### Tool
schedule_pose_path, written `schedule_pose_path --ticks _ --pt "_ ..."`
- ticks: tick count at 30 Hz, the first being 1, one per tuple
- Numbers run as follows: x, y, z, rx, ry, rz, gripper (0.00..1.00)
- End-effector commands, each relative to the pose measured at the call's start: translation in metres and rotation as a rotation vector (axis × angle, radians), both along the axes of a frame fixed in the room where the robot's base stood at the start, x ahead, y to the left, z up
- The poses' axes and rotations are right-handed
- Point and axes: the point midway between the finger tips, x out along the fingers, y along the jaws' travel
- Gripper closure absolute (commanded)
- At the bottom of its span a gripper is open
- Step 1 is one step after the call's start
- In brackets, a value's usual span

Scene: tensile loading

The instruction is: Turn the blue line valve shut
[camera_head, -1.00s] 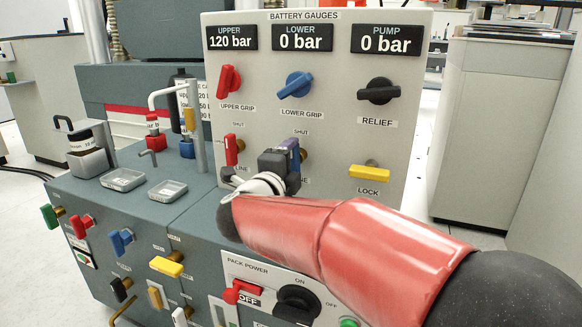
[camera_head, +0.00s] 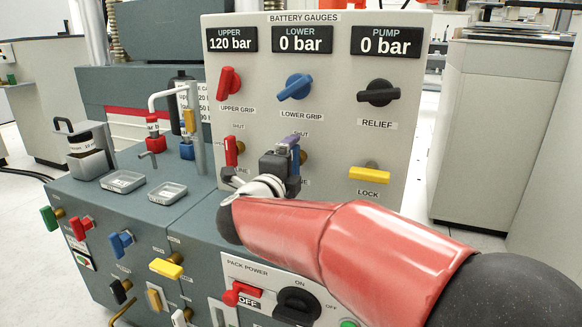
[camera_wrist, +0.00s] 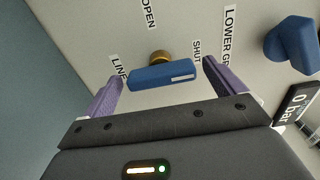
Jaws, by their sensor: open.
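The blue line valve (camera_wrist: 160,76) is a blue bar handle on a brass stem in the wrist view. Its long side runs between the LINE and SHUT labels, with a white mark at the SHUT end. My gripper (camera_wrist: 162,77) is open, one purple finger beyond each end of the handle. The left finger is close to the handle; I cannot tell whether it touches. In the head view my gripper (camera_head: 288,150) is at the panel's lower middle and hides most of this valve.
The gauge panel (camera_head: 232,88) also carries a red line valve (camera_head: 231,150) close left, a blue lower grip knob (camera_head: 295,87) above, a black relief knob (camera_head: 378,92) and a yellow lock handle (camera_head: 369,173) at right. Small trays (camera_head: 123,181) lie on the bench at left.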

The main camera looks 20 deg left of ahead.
Motion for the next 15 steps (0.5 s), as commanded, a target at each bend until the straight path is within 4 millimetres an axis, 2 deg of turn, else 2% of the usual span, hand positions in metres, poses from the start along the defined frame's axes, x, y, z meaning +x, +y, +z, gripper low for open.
schedule_pose_path --ticks 4,7,15 --pt "-0.002 0.000 0.001 0.000 -0.001 0.001 0.05" --pt "-0.011 0.002 0.001 0.000 -0.001 0.004 0.05" --pt "-0.057 0.005 0.001 -0.001 -0.001 0.003 0.05"
